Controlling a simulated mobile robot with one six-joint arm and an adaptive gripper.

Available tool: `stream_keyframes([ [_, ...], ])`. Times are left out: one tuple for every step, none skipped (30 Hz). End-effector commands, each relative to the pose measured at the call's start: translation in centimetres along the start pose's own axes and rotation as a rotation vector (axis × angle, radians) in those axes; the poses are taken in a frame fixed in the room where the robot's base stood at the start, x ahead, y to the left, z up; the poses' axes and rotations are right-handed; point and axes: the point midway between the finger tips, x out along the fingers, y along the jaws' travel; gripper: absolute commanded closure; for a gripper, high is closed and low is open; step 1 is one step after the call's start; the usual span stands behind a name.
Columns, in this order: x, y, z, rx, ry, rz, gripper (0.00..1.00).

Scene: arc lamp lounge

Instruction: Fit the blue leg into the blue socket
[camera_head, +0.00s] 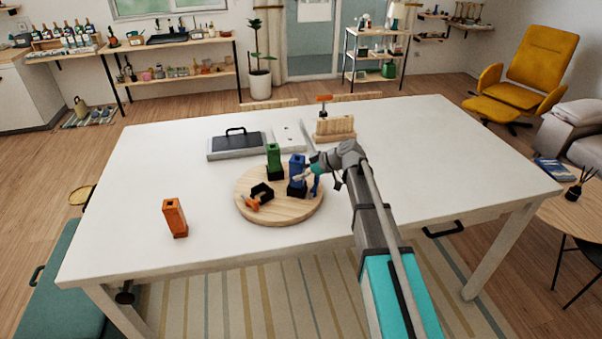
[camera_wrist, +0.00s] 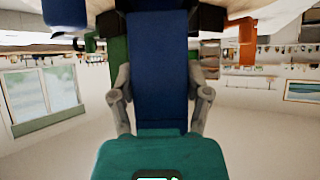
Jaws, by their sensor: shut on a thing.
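The blue leg (camera_head: 297,169) stands upright over a black socket (camera_head: 296,191) on the round wooden board (camera_head: 287,212). My gripper (camera_head: 307,173) is shut on it from the right. In the wrist view, the fingers press both sides of the blue leg (camera_wrist: 160,65), and dark socket walls (camera_wrist: 104,20) flank its far end. I cannot tell how deep the leg sits. A small blue piece (camera_head: 315,186) is at the socket's right. A green leg (camera_head: 274,157) stands in another black socket (camera_head: 275,174). A third socket (camera_head: 262,191) has an orange piece (camera_head: 251,204) beside it.
An orange leg (camera_head: 174,217) stands apart on the white table (camera_head: 130,175). Behind the board are a grey case (camera_head: 236,142) with a handle, a white plate (camera_head: 288,137) and a wooden rack (camera_head: 335,129). The table's right side is clear.

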Motion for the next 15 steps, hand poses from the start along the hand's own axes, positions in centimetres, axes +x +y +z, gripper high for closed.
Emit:
stream_keyframes([
  [0.11, 0.00, 0.13, 0.000, 0.001, 0.000, 0.99],
  [0.13, 0.00, 0.18, 0.000, 0.001, 0.000, 0.99],
  [0.17, 0.00, 0.24, 0.000, 0.001, 0.000, 0.99],
  [0.20, 0.00, 0.28, 0.000, 0.001, 0.000, 0.99],
  [0.23, 0.00, 0.32, 0.000, 0.001, 0.000, 0.99],
  [0.28, 0.00, 0.38, 0.000, 0.001, 0.000, 0.99],
  [0.30, 0.00, 0.42, 0.000, 0.001, 0.000, 0.99],
  [0.33, 0.00, 0.47, 0.000, 0.001, 0.000, 0.99],
  [0.37, 0.00, 0.52, 0.000, 0.001, 0.000, 0.99],
  [0.40, 0.00, 0.57, 0.000, 0.001, 0.000, 0.99],
  [0.44, 0.00, 0.61, 0.000, 0.001, 0.000, 0.99],
  [0.47, 0.00, 0.67, 0.000, 0.001, 0.000, 0.99],
  [0.50, 0.00, 0.71, 0.000, 0.001, 0.000, 0.99],
  [0.53, 0.00, 0.75, 0.000, 0.001, 0.000, 0.99],
  [0.57, 0.00, 0.81, 0.000, 0.001, 0.000, 0.99],
])
